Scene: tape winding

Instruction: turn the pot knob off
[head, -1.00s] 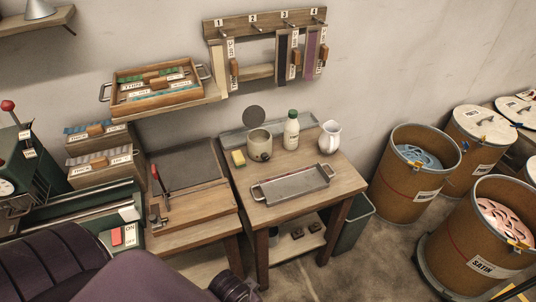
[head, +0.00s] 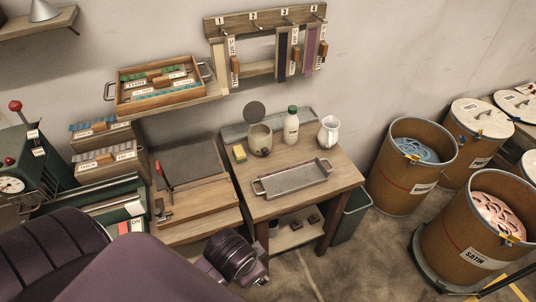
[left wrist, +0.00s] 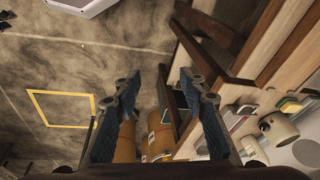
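The cream pot (head: 261,141) stands on the wooden table near its back edge, with a round grey disc (head: 253,111) upright behind it. A small dark knob (head: 265,152) is on the pot's front; its setting is too small to read. In the left wrist view the pot (left wrist: 280,134) is at the right edge with its dark knob (left wrist: 265,125) showing. My left gripper (left wrist: 158,80) is open and empty, well apart from the pot. In the head view only my purple left arm and wrist show at the bottom, in front of the table. My right gripper is not in view.
A yellow sponge (head: 239,153), a green-capped bottle (head: 291,128) and a white jug (head: 328,133) stand around the pot. A metal tray (head: 292,180) lies in front of it. Fibre drums (head: 400,190) stand to the right; open floor (head: 350,270) lies in front.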

